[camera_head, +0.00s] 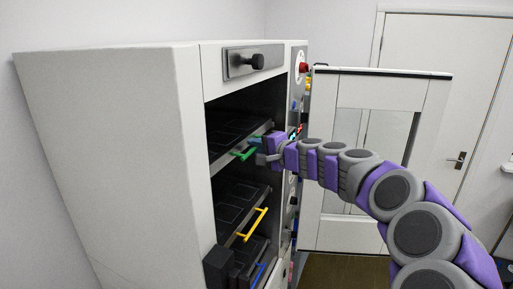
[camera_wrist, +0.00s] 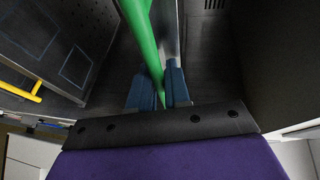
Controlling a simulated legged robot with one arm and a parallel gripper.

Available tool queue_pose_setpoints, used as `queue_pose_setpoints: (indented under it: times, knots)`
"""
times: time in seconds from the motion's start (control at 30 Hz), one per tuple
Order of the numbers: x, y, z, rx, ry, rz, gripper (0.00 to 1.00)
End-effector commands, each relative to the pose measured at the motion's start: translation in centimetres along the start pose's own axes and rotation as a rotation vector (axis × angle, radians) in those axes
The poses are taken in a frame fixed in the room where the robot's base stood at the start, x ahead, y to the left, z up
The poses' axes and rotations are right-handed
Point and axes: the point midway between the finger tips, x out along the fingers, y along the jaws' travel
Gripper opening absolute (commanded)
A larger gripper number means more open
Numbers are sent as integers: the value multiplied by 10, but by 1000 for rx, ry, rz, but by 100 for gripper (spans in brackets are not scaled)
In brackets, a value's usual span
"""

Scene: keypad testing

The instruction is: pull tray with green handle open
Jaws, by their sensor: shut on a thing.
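The green handle (camera_head: 243,154) is on the front of the upper dark tray (camera_head: 228,138) in the open white cabinet (camera_head: 120,150). My gripper (camera_head: 262,150) is at the right end of this handle. In the wrist view the green handle (camera_wrist: 145,40) runs down between the two blue fingers of my gripper (camera_wrist: 160,88), which are shut on it. The fingertips are partly hidden in the head view.
Below is a tray with a yellow handle (camera_head: 252,225), also in the wrist view (camera_wrist: 20,82). A blue handle (camera_head: 259,275) is lower. The open cabinet door (camera_head: 425,110) stands to the right, behind my arm. A red button (camera_head: 304,67) is on the control panel.

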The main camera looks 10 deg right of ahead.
Motion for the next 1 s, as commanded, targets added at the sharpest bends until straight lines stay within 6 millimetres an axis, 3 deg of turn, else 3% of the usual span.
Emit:
queue_pose_setpoints:
  times: [0.13, 0.27, 0.8, 1.0]
  knots:
    - [-6, 5, -2, 1, -2, 5, 0]
    - [-23, 9, -10, 1, -1, 5, 0]
    - [-159, 40, -67, 3, -1, 6, 0]
    - [-192, 47, -80, -1, -2, 8, 0]
